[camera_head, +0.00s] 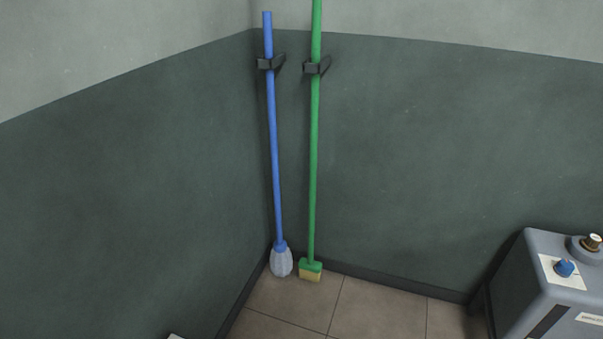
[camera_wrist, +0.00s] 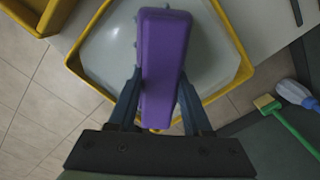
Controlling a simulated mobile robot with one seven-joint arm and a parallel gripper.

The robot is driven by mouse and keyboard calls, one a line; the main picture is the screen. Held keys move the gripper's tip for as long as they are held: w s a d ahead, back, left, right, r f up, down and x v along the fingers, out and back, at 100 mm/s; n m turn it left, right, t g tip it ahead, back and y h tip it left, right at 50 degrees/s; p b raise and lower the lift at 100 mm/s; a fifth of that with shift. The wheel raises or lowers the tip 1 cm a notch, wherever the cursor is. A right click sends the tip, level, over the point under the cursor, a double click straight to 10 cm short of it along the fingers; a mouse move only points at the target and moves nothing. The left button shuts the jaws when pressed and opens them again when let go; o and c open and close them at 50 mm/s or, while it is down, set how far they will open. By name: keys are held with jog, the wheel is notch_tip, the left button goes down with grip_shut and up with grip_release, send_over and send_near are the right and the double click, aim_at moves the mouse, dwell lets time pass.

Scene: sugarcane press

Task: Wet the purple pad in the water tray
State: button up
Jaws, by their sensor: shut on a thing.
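In the wrist view, my gripper (camera_wrist: 159,88) is shut on the purple pad (camera_wrist: 165,50), one finger on each side of it. The pad is a long block with its far end pointing up the picture. Small bluish nubs show along its left edge. Behind the pad is a tray with a yellow rim and a pale, smooth inside (camera_wrist: 106,48). The pad overlaps the tray in the picture. I cannot tell whether it touches the tray's inside, or whether water is there. Neither gripper, pad nor tray shows in the head view.
Another yellow-edged container (camera_wrist: 38,18) is at the wrist view's top left. In the head view, a blue mop (camera_head: 274,150) and a green broom (camera_head: 314,160) stand in the wall corner. A grey machine (camera_head: 535,275) is at the lower right. Tiled floor (camera_head: 375,310) is clear between.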

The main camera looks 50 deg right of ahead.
jog(key=shift+r+p, duration=3.15)
jog(key=w+a+r+n, duration=1.7)
jog(key=r+n, duration=0.1)
jog(key=n, duration=0.5)
jog(key=s+r+p, duration=0.7)
jog(key=r+p, duration=0.6)
jog(key=p, duration=0.3)
jog(key=shift+s+d+r, duration=0.15)
jog(key=shift+d+r, duration=0.05)
jog(key=shift+r, duration=0.1)
